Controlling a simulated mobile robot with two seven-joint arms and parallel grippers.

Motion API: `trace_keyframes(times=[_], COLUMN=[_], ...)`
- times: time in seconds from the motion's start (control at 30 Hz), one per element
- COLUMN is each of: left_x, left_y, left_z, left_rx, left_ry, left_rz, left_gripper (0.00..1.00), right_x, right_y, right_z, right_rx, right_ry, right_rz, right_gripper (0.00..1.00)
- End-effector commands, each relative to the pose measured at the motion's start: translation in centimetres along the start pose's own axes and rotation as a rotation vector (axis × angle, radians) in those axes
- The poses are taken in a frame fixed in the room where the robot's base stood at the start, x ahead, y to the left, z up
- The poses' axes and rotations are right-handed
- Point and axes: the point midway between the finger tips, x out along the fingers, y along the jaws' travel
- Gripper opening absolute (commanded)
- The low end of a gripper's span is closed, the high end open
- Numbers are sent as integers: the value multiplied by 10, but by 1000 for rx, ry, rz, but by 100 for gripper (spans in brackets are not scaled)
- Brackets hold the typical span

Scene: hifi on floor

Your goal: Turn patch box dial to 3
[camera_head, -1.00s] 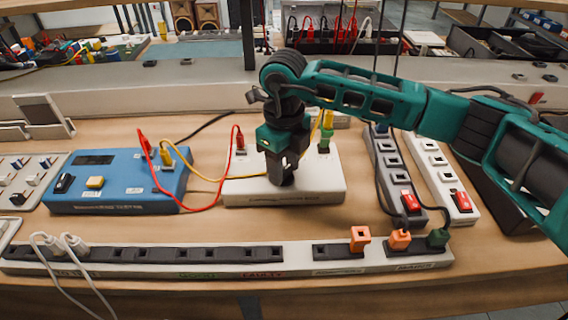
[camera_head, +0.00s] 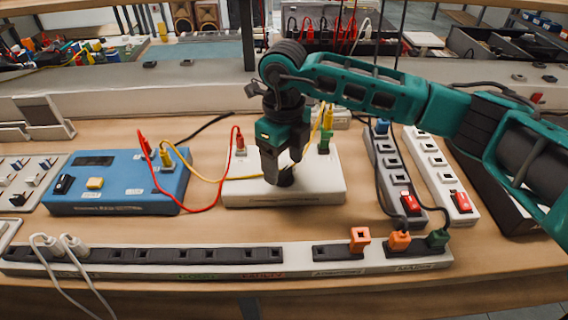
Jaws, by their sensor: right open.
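The patch box (camera_head: 325,185) is a white box in the middle of the bench, with red, yellow and green plugs in its top. Its black dial (camera_head: 287,178) is partly hidden behind my right gripper. My right gripper (camera_head: 281,172) points down over the box, open, with its fingertips at the dial. I cannot tell whether the fingers touch the dial. Dial markings are too small or hidden to read. My left gripper is not in view.
A blue meter box (camera_head: 118,180) stands to the left, joined by red and yellow leads to the patch box. A long socket strip (camera_head: 150,257) runs along the front. Two upright strips with red switches (camera_head: 411,202) stand to the right.

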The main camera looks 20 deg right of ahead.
Motion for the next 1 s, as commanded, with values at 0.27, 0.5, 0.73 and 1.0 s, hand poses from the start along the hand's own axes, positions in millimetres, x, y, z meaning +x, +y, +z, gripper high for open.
trace_keyframes(times=[0.27, 0.5, 0.73, 1.0], left_x=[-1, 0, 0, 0], left_y=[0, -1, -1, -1], left_z=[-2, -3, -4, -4], left_rx=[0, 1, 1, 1], left_ry=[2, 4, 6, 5], left_rz=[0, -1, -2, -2], left_gripper=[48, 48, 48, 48], right_x=[-63, -103, -115, -114], right_y=[-1, 0, 0, 0], right_z=[1, 0, 0, 0], right_rx=[0, 1, 1, 1], right_ry=[-4, -2, 1, 0], right_rz=[-4, -3, -2, -2], right_gripper=[70, 70, 70, 70])
